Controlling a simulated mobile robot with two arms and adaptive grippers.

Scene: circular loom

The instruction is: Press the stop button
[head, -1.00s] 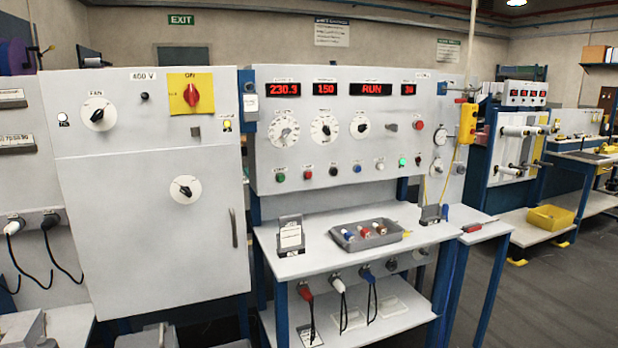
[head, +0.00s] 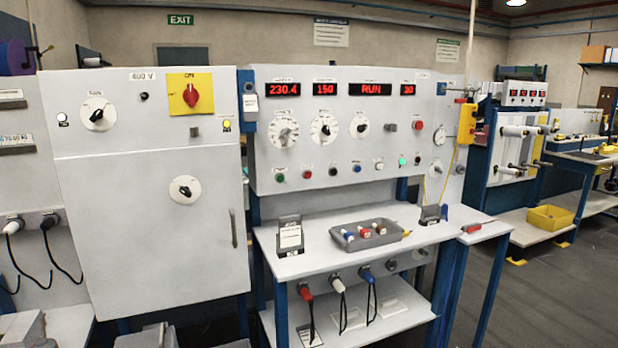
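The grey control panel (head: 350,145) stands in the middle of the head view, with red displays reading about 230.4, 150, RUN and 30. A row of small buttons and lamps runs along its lower part. A small red button (head: 308,174) sits just right of a green button (head: 280,177) there. A larger red button (head: 418,125) is higher up at the panel's right. The labels are too small to read, so I cannot tell which red one is the stop button. A green lamp (head: 402,161) is lit. Neither of my grippers is in view.
A white bench (head: 350,250) juts out below the panel, holding a grey tray (head: 365,238) of connectors and a small card holder (head: 290,236). A tall grey cabinet (head: 150,230) stands at left. Open floor (head: 540,300) lies at right.

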